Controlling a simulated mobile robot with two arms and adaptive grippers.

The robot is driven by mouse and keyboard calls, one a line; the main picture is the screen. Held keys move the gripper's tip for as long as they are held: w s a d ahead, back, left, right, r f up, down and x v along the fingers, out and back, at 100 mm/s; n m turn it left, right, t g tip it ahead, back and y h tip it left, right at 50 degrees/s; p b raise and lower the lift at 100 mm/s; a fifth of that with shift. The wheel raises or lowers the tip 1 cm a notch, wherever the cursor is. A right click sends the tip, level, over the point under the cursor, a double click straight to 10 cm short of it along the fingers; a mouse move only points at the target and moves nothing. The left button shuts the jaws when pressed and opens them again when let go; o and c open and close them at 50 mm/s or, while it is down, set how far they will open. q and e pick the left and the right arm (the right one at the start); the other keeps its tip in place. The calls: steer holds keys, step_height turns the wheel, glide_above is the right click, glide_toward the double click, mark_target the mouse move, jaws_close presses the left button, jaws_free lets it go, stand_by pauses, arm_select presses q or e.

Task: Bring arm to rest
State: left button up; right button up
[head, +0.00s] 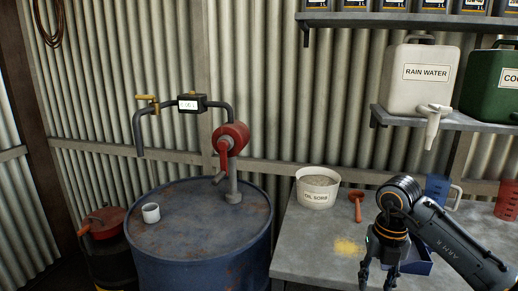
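My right arm, dark with orange rings, comes in from the right over the grey workbench (310,250). Its gripper (377,277) points down near the bench's front, with the two fingers apart and nothing seen between them. A blue tray (418,262) lies behind the gripper and forearm and is partly hidden by them. My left arm and gripper are not in view.
A blue drum (190,255) with a red hand pump (231,138) and a white cup (151,213) stands left of the bench. An oil sorb tub (317,197), an orange scoop (357,206), a blue jug (437,188) and a red jug (507,200) stand on the bench. A rain water container (420,90) sits on a shelf above.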

steer(key=a+f+m+t+y, duration=0.1)
steer(key=a+f+m+y, duration=0.1)
steer(key=a+f+y, duration=0.65)
steer(key=a+f+m+y, duration=0.2)
steer(key=a+f+y, duration=0.35)
steer(key=a, duration=0.55)
steer(key=w+d+f+m+t+h, duration=0.1)
steer(key=d+f+m+t, duration=0.2)
steer(key=f+m+t, duration=0.3)
steer(key=w+d+f+m+t+h, duration=0.1)
steer(key=d+f+m+t+h, duration=0.15)
steer(key=f+m+t, duration=0.4)
steer(key=s+d+f+m+g+h, duration=0.2)
steer(key=s+d+f+m+h, duration=0.25)
steer(key=s+f, duration=0.65)
steer(key=s+d+f+m+g+h, duration=0.2)
steer(key=s+d+f+m+h, duration=0.35)
steer(key=f, duration=0.95)
steer(key=s+f+m+g, duration=0.2)
steer(key=s+f+g, duration=0.2)
steer(key=s, duration=1.2)
steer(key=s+d+f+m+g, duration=0.1)
steer(key=s+f+g, duration=0.3)
steer(key=s, duration=1.2)
step_height(320, 180, down, 3)
steer(key=shift+s+r+m, duration=0.2)
steer(key=shift+m, duration=0.35)
